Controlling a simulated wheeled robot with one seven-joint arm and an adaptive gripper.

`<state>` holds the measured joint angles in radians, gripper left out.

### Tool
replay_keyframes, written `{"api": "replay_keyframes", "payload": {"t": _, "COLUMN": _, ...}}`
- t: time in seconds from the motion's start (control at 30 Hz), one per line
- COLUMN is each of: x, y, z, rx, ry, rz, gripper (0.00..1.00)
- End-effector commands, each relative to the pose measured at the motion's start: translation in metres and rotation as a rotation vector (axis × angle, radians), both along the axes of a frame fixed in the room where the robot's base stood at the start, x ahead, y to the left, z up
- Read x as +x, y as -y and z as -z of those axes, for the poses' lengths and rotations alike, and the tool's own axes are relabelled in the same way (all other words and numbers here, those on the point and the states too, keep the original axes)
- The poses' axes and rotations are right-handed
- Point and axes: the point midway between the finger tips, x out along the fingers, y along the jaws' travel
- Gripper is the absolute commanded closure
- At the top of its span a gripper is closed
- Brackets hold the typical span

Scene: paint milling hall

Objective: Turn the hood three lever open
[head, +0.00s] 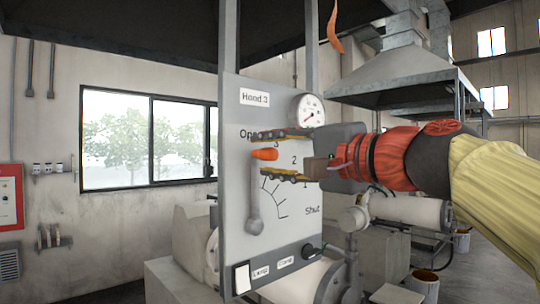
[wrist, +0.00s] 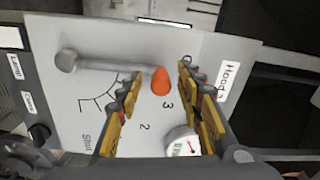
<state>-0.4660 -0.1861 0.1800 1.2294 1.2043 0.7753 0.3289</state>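The hood three lever (head: 255,200) is a grey arm with an orange knob (head: 265,154), mounted on the grey panel (head: 240,110) marked "Hood 3". It stands nearly upright from its low pivot, its knob between the "Open" mark and the 3. The lever (wrist: 110,66) and knob (wrist: 160,82) also show in the wrist view. My gripper (head: 261,155) is open, one yellow-and-black finger above the knob and one below. In the wrist view my gripper (wrist: 160,70) has the knob between its fingertips, with a gap visible on both sides. The "Open" word is partly hidden by a finger.
A round gauge (head: 307,110) sits on the panel just above my gripper. Lower down are a white switch (head: 242,278) and a black knob (head: 308,249). Machinery and pipes (head: 395,212) stand behind to the right. An orange strip (head: 334,28) hangs above.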

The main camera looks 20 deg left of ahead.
Motion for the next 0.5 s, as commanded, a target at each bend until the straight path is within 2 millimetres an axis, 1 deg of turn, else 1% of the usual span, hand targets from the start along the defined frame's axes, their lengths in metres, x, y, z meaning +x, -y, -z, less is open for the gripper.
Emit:
{"api": "replay_keyframes", "payload": {"t": 0.17, "x": -0.012, "y": 0.028, "z": -0.001, "rx": 0.001, "ry": 0.004, "rz": 0.005, "gripper": 0.63}}
{"api": "replay_keyframes", "payload": {"t": 0.4, "x": -0.03, "y": 0.074, "z": 0.0, "rx": 0.0, "ry": 0.003, "rz": 0.005, "gripper": 0.63}}
{"api": "replay_keyframes", "payload": {"t": 0.5, "x": -0.036, "y": 0.088, "z": 0.0, "rx": 0.0, "ry": 0.002, "rz": 0.003, "gripper": 0.63}}
